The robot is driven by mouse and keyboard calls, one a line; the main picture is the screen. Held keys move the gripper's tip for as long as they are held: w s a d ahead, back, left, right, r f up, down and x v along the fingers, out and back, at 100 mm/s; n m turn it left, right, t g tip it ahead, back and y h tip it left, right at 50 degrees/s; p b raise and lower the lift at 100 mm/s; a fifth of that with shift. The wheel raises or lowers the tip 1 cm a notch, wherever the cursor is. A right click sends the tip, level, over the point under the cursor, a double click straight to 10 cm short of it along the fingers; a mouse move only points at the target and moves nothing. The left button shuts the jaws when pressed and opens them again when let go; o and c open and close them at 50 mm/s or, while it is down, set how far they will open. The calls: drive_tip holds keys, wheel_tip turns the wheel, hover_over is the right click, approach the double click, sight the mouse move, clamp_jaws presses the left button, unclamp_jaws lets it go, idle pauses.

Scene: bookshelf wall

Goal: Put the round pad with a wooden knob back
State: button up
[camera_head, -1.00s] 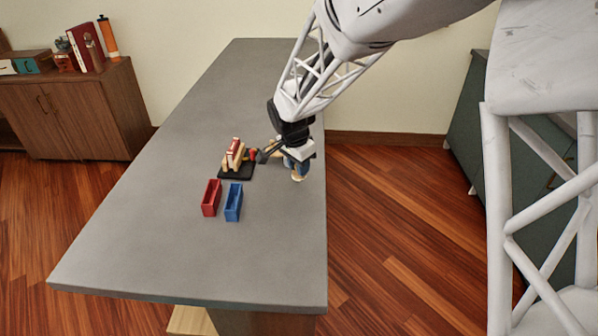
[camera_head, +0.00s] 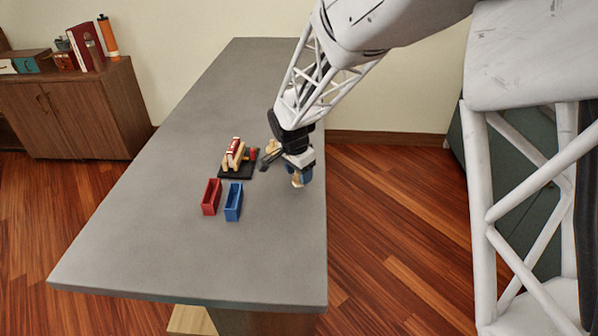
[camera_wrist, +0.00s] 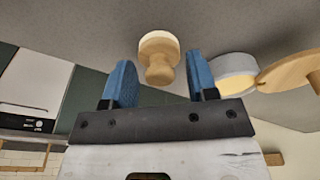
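The round pad with a wooden knob (camera_wrist: 158,55) shows in the wrist view, its pale round part against the grey table and its knob toward me. My gripper (camera_wrist: 161,82) is open, with one blue finger on each side of the knob in the picture. A gap shows between the knob and each finger. In the head view my gripper (camera_head: 301,177) is low over the right edge of the table. A small tan piece (camera_head: 296,183) shows just under it, probably the pad, mostly hidden.
A black stand (camera_head: 236,174) with wooden and red pieces is left of my gripper. A red bin (camera_head: 211,197) and a blue bin (camera_head: 233,202) stand nearer. The wrist view shows a pale cylinder (camera_wrist: 236,88) and a wooden disc (camera_wrist: 287,71) on the right. The near table is clear.

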sight(295, 181)
drive_tip(key=shift+r, duration=0.15)
wheel_tip(295, 181, up, 12)
drive_tip(key=s+a, duration=0.1)
drive_tip(key=shift+a, duration=0.15)
idle(0.6)
drive_tip(key=shift+s, duration=0.1)
idle(0.5)
drive_tip(key=s+d+r+n, duration=0.2)
drive_tip(key=s+d+r, duration=0.1)
drive_tip(key=s+d, duration=0.5)
drive_tip(key=s+d+r+n, duration=0.2)
drive_tip(key=s+d+r, duration=0.2)
drive_tip(key=s+d, duration=0.35)
drive_tip(key=s+d+n, duration=0.2)
drive_tip(key=s+d, duration=0.2)
drive_tip(key=s, duration=0.5)
drive_tip(key=s+d+f+n+t+y, duration=0.1)
drive_tip(key=s+d, duration=0.3)
drive_tip(key=s, duration=0.5)
drive_tip(key=shift+s+f+n, duration=0.3)
drive_tip(key=shift+s+n, duration=0.1)
drive_tip(key=shift+n, duration=0.5)
